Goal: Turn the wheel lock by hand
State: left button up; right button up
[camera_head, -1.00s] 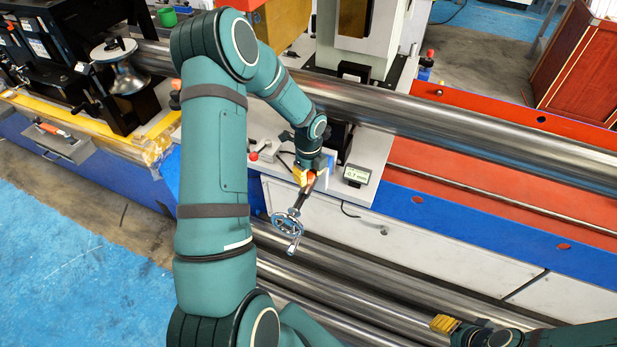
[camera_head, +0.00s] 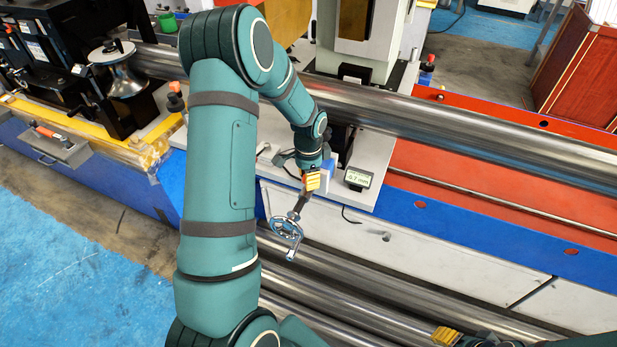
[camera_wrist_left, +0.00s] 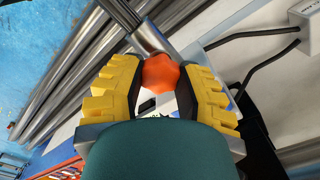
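The wheel lock shows as an orange knob (camera_wrist_left: 161,72) in the left wrist view, at the head of the wheel's shaft. My left gripper (camera_head: 312,181) is at this knob, with its yellow finger pads on both sides and seemingly touching it. In the head view the fingers mostly hide the knob. The chrome handwheel (camera_head: 287,228) hangs on its dark shaft just below the gripper. My right gripper (camera_head: 447,336) is low at the right, far from the wheel; only its yellow pads show, and I cannot tell its opening.
A small digital display (camera_head: 358,178) stands right of my left gripper; its reading is too small to trust. A long steel tube (camera_head: 450,125) runs behind. A black cable (camera_wrist_left: 262,62) lies near the fingers. More tubes (camera_head: 340,290) lie below the wheel.

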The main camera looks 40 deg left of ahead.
pick_arm(q)
jog(key=o, duration=0.4)
jog(key=shift+r+p, duration=0.75)
jog(key=shift+r, duration=0.3)
